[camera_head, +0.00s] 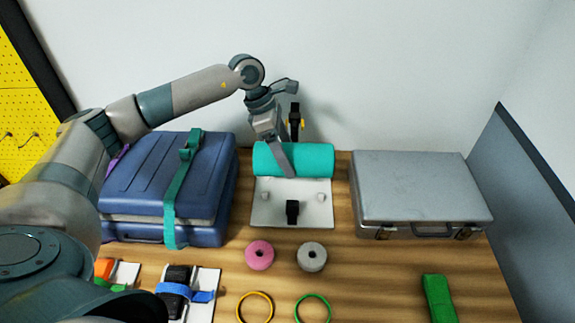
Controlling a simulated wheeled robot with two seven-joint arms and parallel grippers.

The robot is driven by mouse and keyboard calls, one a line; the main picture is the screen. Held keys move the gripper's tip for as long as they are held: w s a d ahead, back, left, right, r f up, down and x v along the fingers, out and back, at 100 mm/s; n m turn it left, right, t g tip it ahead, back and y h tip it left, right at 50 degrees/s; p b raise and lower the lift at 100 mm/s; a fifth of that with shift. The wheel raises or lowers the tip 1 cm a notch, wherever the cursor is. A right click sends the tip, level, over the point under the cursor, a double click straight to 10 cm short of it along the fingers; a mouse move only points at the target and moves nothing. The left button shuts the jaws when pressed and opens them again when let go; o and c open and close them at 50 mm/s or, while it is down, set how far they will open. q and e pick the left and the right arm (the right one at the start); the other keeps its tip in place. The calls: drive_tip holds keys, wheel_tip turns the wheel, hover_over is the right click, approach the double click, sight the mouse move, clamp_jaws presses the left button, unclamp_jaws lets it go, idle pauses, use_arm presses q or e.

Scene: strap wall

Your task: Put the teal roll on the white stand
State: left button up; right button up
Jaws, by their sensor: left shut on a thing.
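The teal roll (313,158) lies sideways at the back of the white stand (265,214), near the wall. My left gripper (287,165) reaches down from above and is shut on the teal roll, with a grey finger across its front face. Whether the roll rests on the stand or is held just above it I cannot tell. The stand has small pegs at its sides and a black strap piece (292,211) at its front. My right gripper is not in view.
A blue suitcase (150,170) with a teal strap stands left, a silver case (415,185) right. In front lie a pink roll (259,255), a grey roll (312,257), a yellow ring (254,307), a green ring (312,309) and a green block (439,298).

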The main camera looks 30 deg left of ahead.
use_arm(q)
wheel_tip(320, 180, down, 2)
drive_tip(key=shift+f+p, duration=0.15)
drive_tip(key=shift+p, duration=0.35)
drive_tip(key=shift+f, duration=0.4)
drive_tip(key=shift+f, duration=0.1)
wheel_tip(320, 180, down, 3)
drive_tip(key=shift+r+p, duration=0.1)
drive_tip(key=shift+p, duration=0.95)
drive_tip(key=shift+w+a+p, duration=0.1)
drive_tip(key=shift+w+p, duration=0.15)
drive_tip(key=shift+p, duration=0.05)
drive_tip(key=shift+w+f, duration=0.1)
drive_tip(key=shift+f, duration=0.35)
